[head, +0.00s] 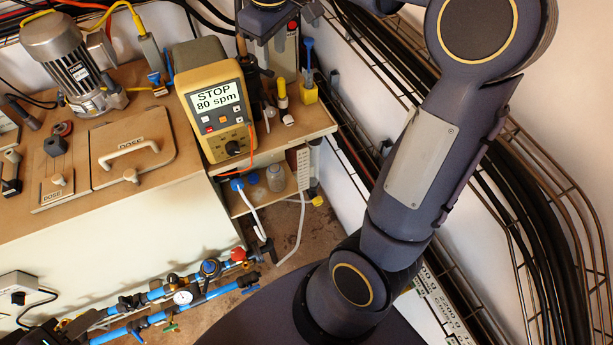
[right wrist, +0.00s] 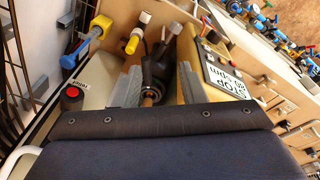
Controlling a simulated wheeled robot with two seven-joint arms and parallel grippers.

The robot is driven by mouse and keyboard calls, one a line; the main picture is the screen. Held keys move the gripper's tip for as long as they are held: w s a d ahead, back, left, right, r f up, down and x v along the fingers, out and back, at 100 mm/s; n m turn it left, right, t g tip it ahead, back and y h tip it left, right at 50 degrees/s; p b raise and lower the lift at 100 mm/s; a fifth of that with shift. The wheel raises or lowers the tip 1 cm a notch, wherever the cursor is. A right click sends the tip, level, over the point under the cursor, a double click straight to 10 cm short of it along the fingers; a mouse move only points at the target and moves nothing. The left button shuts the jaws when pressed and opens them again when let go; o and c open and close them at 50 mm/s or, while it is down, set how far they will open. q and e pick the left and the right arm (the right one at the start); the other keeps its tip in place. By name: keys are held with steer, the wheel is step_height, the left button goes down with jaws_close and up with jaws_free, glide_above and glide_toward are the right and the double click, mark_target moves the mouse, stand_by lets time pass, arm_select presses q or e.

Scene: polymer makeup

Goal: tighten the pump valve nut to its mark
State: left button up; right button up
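The pump (head: 215,105) has a yellow housing and a screen reading "STOP 80 spm"; the screen also shows in the right wrist view (right wrist: 226,80). Beside it stands a black valve body (head: 256,76) with a nut, seen in the right wrist view as a dark ribbed part (right wrist: 158,72) with a copper-coloured end. My right gripper (right wrist: 160,82) has its two grey fingers apart, one on each side of this dark part. I cannot see firm contact. The nut's mark cannot be made out. A dark part at the bottom left of the head view may be my left gripper (head: 62,328); its fingers are unclear.
A yellow-capped bottle (head: 282,92) and a yellow holder with a blue tool (head: 308,90) stand close to the valve. A red button (right wrist: 72,93) is near the right gripper. Blue pipes (head: 170,292) run below the bench. A cable rack lines the right wall.

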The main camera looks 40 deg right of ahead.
arm_select(q)
steer(key=shift+f+b, duration=0.35)
arm_select(e)
steer(key=s+a+f+m+t+y, duration=0.1)
steer(key=s+a+f, duration=0.2)
steer(key=s, duration=0.4)
steer(key=s+a+f+m+t+y, duration=0.1)
steer(key=s+a+f+m, duration=0.1)
steer(key=s, duration=0.6)
steer(key=s+a+f+m+t+y, duration=0.1)
steer(key=s+a+f+m+y, duration=0.1)
steer(key=s+a+f, duration=0.2)
steer(key=shift+s+f+t, duration=0.4)
steer(key=shift+s+f, duration=0.15)
steer(key=shift+s, duration=1.1)
